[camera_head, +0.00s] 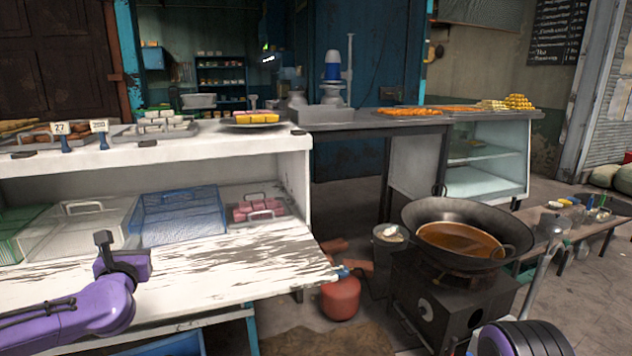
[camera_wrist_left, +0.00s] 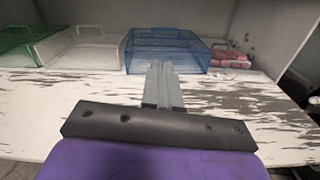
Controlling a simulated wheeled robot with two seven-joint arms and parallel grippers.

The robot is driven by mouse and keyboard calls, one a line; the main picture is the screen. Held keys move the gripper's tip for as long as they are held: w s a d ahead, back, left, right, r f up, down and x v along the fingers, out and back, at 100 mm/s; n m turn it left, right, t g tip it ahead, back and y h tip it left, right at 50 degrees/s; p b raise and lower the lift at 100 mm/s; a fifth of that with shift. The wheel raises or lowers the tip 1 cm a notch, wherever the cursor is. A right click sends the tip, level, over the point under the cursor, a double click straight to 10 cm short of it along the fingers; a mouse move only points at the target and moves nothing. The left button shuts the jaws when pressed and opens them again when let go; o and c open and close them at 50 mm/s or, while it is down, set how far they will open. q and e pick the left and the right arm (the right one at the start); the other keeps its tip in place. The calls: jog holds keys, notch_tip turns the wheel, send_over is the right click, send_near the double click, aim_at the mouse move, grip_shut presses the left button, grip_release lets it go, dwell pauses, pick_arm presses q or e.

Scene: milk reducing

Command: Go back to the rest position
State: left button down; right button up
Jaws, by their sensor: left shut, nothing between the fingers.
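My left gripper (camera_head: 104,240) is at the lower left in the head view, at the end of my purple arm, above the worn white counter (camera_head: 215,270). In the left wrist view its pale fingers (camera_wrist_left: 161,72) are together and empty, pointing toward the blue wire basket (camera_wrist_left: 168,48). They appear apart from the basket. Part of my right arm shows at the bottom right of the head view. The right gripper itself cannot be made out.
A blue basket (camera_head: 180,216), a clear container (camera_head: 80,232) and a tray of pink items (camera_head: 258,209) stand under the white shelf (camera_head: 220,146). A wok (camera_head: 425,212) of brown liquid sits on a dark stove (camera_head: 440,310). A grey rod (camera_head: 541,265) stands right of it.

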pick_arm(q)
jog(key=s+d+f+m+g+h+b, duration=0.1)
jog(key=s+d+f+m+g, duration=0.2)
jog(key=f+m, duration=0.45)
jog(key=s+d+f+m+g+h+b, duration=0.1)
jog(key=s+d+f+m+h, duration=0.3)
jog(key=f, duration=0.7)
jog(key=s+d+f+m+g+y+b, duration=0.1)
jog(key=s+d+f+m, duration=0.2)
jog(key=d+f+m, duration=0.5)
jog(key=s+a+f+m+g+b, duration=0.25)
jog(key=s+f+m+g, duration=0.35)
jog(key=s+f, duration=0.9)
jog(key=s+a+f+m+g+y+b, duration=0.1)
jog(key=s+f+m+b, duration=0.15)
jog(key=s+f, duration=0.5)
jog(key=s+a+f+m+g+y+b, duration=0.15)
jog(key=s+f+m, duration=0.25)
jog(key=s, duration=0.6)
notch_tip(320, 180, up, 14)
jog(key=p, duration=1.4)
jog(key=shift+w+r+h, duration=0.15)
jog(key=shift+w+h, duration=0.1)
jog(key=shift+h, duration=0.2)
